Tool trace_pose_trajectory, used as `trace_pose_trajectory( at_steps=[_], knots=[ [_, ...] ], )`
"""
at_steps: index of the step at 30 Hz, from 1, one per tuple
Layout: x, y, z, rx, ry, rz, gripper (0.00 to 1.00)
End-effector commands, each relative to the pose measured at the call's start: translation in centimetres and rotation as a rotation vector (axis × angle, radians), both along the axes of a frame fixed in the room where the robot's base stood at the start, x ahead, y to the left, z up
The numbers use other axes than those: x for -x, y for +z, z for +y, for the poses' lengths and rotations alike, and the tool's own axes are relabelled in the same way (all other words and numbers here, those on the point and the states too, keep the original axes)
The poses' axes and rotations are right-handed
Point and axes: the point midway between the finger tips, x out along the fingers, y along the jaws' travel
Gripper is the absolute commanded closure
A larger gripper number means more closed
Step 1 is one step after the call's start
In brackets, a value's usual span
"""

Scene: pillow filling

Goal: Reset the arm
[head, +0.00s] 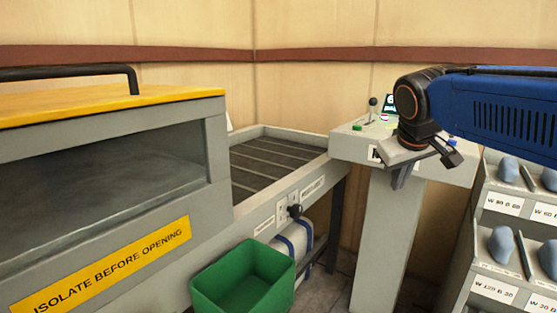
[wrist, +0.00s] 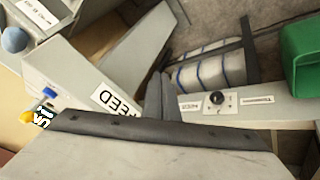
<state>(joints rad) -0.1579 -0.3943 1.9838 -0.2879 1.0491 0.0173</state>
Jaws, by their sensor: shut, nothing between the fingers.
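My gripper (head: 402,177) hangs at the end of my blue arm, on the right in the head view. It points down in front of the grey control pedestal and hides part of its panel and label. Its fingers are shut, with nothing held. In the wrist view my gripper (wrist: 160,82) shows as a dark grey wedge of closed fingers beyond the grey palm. The pedestal (head: 378,235) carries a lever, a small screen and coloured buttons. In the wrist view its label (wrist: 118,102) reads "FEED", partly covered by the gripper body.
A grey machine with a yellow lid (head: 100,103) fills the left. A slatted conveyor bed (head: 270,163) runs behind it. A green bin (head: 243,280) stands in front. Labelled racks (head: 490,250) with blue-grey pieces stand close on the right. A strapped white roll (wrist: 210,70) lies low.

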Motion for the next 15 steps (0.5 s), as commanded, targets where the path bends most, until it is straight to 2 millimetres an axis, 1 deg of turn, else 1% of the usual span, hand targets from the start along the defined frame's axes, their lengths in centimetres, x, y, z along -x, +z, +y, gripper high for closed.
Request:
trace_pose_trajectory(
  at_steps=[1, 3, 8, 9, 15],
  knots=[
    [1.8, -1.3, -0.4, -0.016, -0.011, 0.009, 1.0],
    [3.9, -3.0, -0.7, -0.042, -0.023, 0.021, 1.0],
    [8.6, -7.3, -1.1, -0.098, -0.053, 0.048, 1.0],
    [9.8, -8.4, -1.2, -0.114, -0.061, 0.054, 1.0],
    [15.6, -14.1, -1.2, -0.186, -0.104, 0.083, 1.0]
  ],
)
